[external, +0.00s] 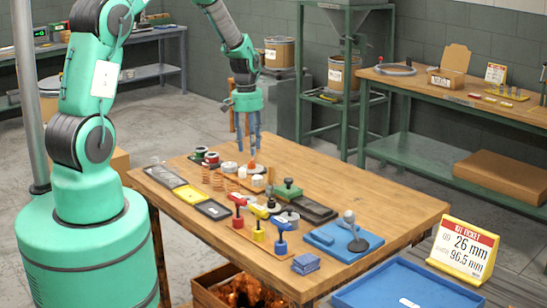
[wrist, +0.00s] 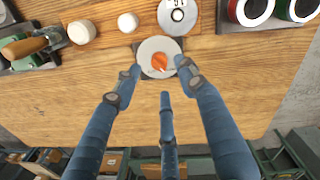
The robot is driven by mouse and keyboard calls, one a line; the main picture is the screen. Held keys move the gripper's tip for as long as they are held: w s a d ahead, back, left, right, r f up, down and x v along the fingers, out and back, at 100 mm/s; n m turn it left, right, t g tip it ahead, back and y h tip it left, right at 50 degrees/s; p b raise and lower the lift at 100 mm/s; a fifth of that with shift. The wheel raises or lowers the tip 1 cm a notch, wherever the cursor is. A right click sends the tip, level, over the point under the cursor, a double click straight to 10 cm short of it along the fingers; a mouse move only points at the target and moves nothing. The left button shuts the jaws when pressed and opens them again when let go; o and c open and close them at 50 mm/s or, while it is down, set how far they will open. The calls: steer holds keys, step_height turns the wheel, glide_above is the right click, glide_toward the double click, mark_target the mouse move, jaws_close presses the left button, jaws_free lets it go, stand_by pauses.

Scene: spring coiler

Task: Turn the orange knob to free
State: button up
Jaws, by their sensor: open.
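The orange knob (wrist: 159,62) sits in the middle of a round grey-white dial (wrist: 158,45) on the wooden table. In the external view the knob (external: 251,165) is a small orange spot near the table's far side. My gripper (wrist: 158,80) is open, with its blue fingers spread; two fingertips are at the left and right of the dial and a third finger points at it from below. In the external view my gripper (external: 250,140) points down above the knob. I cannot tell whether any finger touches the dial. The markings around the knob are not legible.
Coil springs (external: 217,180) and red, yellow and blue handled tools (external: 258,228) stand nearer the front.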

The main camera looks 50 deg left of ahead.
step_height(320, 180, up, 7)
steer(key=shift+a+f, duration=0.15)
steer(key=shift+f, duration=0.05)
stand_by(0.4)
steer(key=s+d+r+m+t+b, duration=0.1)
steer(key=s+d+r, duration=0.35)
steer(key=r, duration=0.35)
steer(key=s+d+r+m+t, duration=0.1)
steer(key=s+d+r, duration=0.35)
steer(key=r, duration=0.25)
steer(key=s+d+r+m+b, duration=0.1)
steer(key=s+d+r, duration=0.35)
steer(key=r, duration=0.35)
steer(key=s+d+r+m+t, duration=0.1)
steer(key=s+d, duration=0.3)
steer(key=s, duration=0.7)
steer(key=s+d+r+m+t+b, duration=0.1)
steer(key=s+d+r, duration=0.3)
steer(key=s, duration=0.8)
steer(key=shift+d+m+t, duration=0.15)
steer(key=shift+m+t, duration=0.45)
steer(key=shift+m, duration=0.3)
